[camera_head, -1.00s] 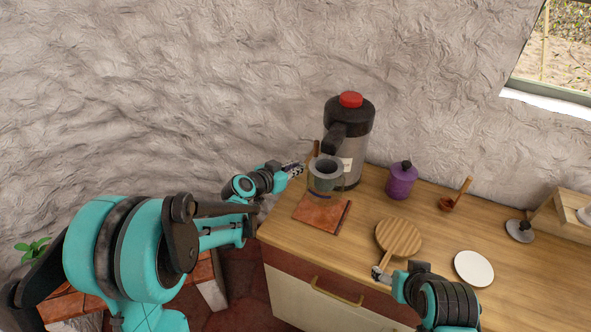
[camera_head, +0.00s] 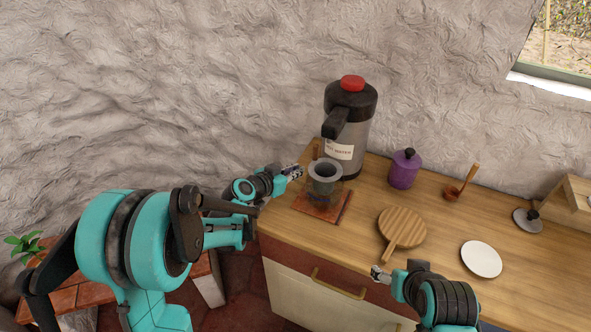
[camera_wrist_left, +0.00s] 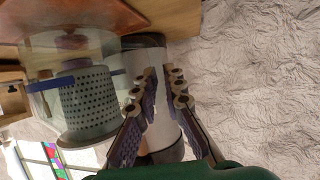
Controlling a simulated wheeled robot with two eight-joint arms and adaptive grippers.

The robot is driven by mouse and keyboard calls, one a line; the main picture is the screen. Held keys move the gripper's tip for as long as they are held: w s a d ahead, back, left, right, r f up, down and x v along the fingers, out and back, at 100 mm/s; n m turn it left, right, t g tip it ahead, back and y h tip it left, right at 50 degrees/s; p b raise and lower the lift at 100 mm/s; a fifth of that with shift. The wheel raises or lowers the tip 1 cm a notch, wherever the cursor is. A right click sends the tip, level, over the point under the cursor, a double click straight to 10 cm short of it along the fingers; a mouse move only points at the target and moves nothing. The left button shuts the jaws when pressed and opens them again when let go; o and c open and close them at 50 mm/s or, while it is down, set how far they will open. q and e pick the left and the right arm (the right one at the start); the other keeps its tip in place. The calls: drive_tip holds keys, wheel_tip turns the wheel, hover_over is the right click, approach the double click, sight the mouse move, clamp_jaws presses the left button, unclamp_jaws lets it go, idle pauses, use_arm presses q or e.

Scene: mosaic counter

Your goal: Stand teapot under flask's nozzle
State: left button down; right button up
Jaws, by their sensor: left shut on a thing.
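The teapot (camera_head: 324,183), a clear glass body with a dark-rimmed strainer, is upright over the reddish tile mat (camera_head: 303,204) in the head view. Its glass and perforated strainer also show in the left wrist view (camera_wrist_left: 90,100). My left gripper (camera_head: 296,171) is at its left side, shut on the teapot; the exact grip is unclear. The flask (camera_head: 349,125), grey with a black top and red button, stands just behind. Its black nozzle (camera_head: 335,126) juts forward above the teapot. I cannot tell whether the teapot's base touches the mat. My right gripper (camera_head: 380,274) is low, near the counter's front edge.
A round wooden board (camera_head: 402,227) lies near my right gripper. A white plate (camera_head: 481,259), a purple canister (camera_head: 404,170) and a wooden-handled ladle (camera_head: 453,192) stand farther right. The counter's left edge is close to the mat.

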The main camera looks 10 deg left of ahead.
use_arm(q)
drive_tip(key=shift+f+b, duration=0.4)
idle(0.3)
drive_tip(key=c, duration=1.5)
unclamp_jaws()
drive_tip(key=shift+c, duration=0.2)
drive_tip(key=shift+s, duration=0.1)
drive_tip(key=v, duration=1.2)
drive_tip(key=s+a+f+n+g+y, duration=0.1)
drive_tip(key=s+n+g+y, duration=0.1)
drive_tip(key=s, duration=0.8)
drive_tip(key=s+a+f+n+g+y, duration=0.2)
drive_tip(key=s+n+y, duration=0.1)
drive_tip(key=s, duration=0.8)
drive_tip(key=shift+s+n+g+y, duration=0.25)
drive_tip(key=shift+n+g+y, duration=0.15)
drive_tip(key=shift+y, duration=0.4)
